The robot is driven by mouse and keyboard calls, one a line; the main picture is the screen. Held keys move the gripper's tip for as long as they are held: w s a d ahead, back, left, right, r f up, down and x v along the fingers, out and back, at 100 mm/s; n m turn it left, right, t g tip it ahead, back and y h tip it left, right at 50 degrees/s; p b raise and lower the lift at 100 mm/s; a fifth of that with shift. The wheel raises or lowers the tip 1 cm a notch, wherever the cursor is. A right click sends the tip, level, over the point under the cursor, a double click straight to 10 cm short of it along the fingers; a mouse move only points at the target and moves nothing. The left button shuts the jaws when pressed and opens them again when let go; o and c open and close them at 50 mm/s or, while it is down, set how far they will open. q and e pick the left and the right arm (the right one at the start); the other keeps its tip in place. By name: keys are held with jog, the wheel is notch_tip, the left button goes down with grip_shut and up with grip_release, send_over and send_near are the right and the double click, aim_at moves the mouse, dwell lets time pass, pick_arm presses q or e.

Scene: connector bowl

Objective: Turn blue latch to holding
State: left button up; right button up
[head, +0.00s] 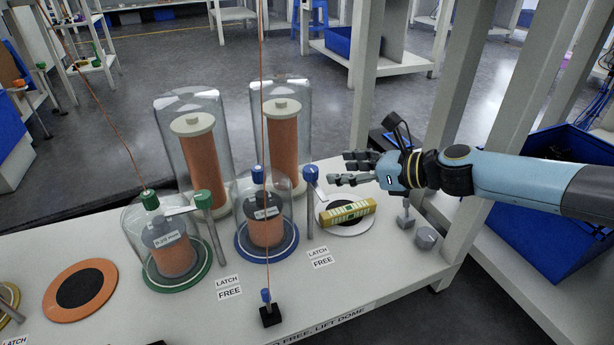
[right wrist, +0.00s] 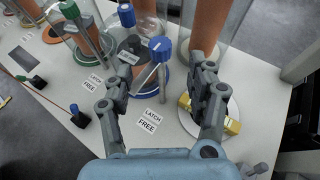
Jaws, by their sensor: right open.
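The blue latch (head: 310,176) is a grey post with a blue knob, standing at the right edge of the blue-based dome (head: 243,190). A sign (head: 321,257) in front of it reads LATCH FREE. In the right wrist view the latch's blue knob (right wrist: 160,49) shows beyond and between the fingers, with a grey lever toward the dome. My right gripper (head: 342,168) is open and empty, just right of the latch and apart from it; it also shows in the right wrist view (right wrist: 162,78). My left gripper is out of view.
A green-based dome (head: 152,240) with a green latch (head: 203,200) stands to the left. Two tall glass domes with orange cores (head: 200,160) stand behind. A yellow block (head: 347,212) lies on a round pad below my right gripper. A thin cord hangs before the blue dome.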

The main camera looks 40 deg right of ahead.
aim_at(317, 171)
jog(key=b+x, duration=0.1)
jog(key=x, duration=0.5)
jog(key=shift+w+a+f+b, duration=0.1)
jog(key=shift+w+f+b, duration=0.1)
jog(key=shift+f+b, duration=0.2)
jog(key=shift+b+x, duration=0.35)
jog(key=shift+x, duration=0.65)
jog(key=shift+w+a, duration=0.2)
jog(key=shift+w, duration=0.3)
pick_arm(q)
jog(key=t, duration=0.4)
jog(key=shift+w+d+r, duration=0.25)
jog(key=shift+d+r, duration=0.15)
pick_arm(e)
grip_shut()
